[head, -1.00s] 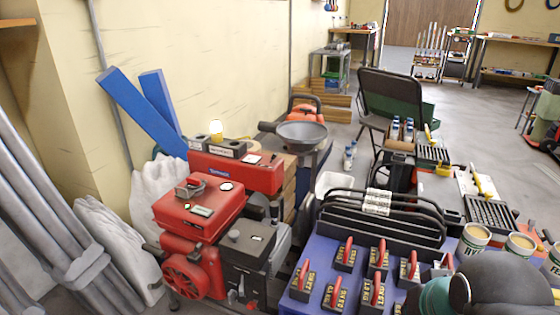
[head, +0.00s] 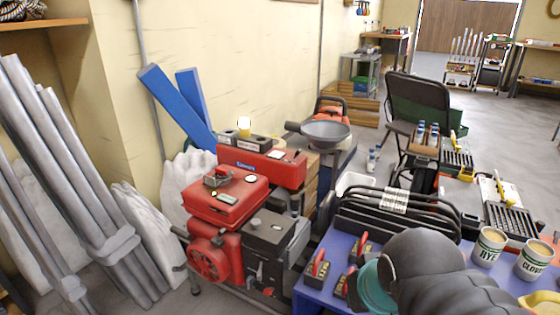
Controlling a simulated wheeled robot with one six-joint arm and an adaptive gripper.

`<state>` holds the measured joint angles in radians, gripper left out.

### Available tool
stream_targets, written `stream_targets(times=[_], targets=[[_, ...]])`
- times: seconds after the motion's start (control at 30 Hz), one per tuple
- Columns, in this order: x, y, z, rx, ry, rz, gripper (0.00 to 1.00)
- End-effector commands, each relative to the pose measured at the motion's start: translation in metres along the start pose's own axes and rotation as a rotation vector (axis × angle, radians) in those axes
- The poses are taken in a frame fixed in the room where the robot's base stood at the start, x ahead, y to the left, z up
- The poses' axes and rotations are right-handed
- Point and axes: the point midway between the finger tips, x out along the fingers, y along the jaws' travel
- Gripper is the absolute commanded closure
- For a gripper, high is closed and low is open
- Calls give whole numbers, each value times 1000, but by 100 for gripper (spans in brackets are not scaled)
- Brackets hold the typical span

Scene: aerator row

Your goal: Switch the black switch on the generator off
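The red generator (head: 235,203) stands in the middle of the head view, on the floor beside a blue table. Its dark grey front box (head: 266,232) faces the lower right. Small controls show low on that box's front (head: 259,272), but they are too small for me to tell which is the black switch or how it is set. My gripper is not in view. Only bulky dark grey and teal links of my arm show at the lower right, over the table and to the right of the generator.
The blue table (head: 313,294) right of the generator holds black blocks with red handles (head: 318,264), black racks (head: 385,226) and labelled cans (head: 489,246). Grey pipes (head: 70,185) and white sacks (head: 150,238) stand at left. Blue beams (head: 180,110) lean on the wall.

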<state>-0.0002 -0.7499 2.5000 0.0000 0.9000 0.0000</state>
Motion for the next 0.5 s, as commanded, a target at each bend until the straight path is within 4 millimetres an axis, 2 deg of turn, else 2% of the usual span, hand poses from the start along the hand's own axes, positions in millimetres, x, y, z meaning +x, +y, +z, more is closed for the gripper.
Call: stream_targets(times=[0.33,0.43,0.5], targets=[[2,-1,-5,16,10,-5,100],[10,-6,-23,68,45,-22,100],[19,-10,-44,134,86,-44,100]])
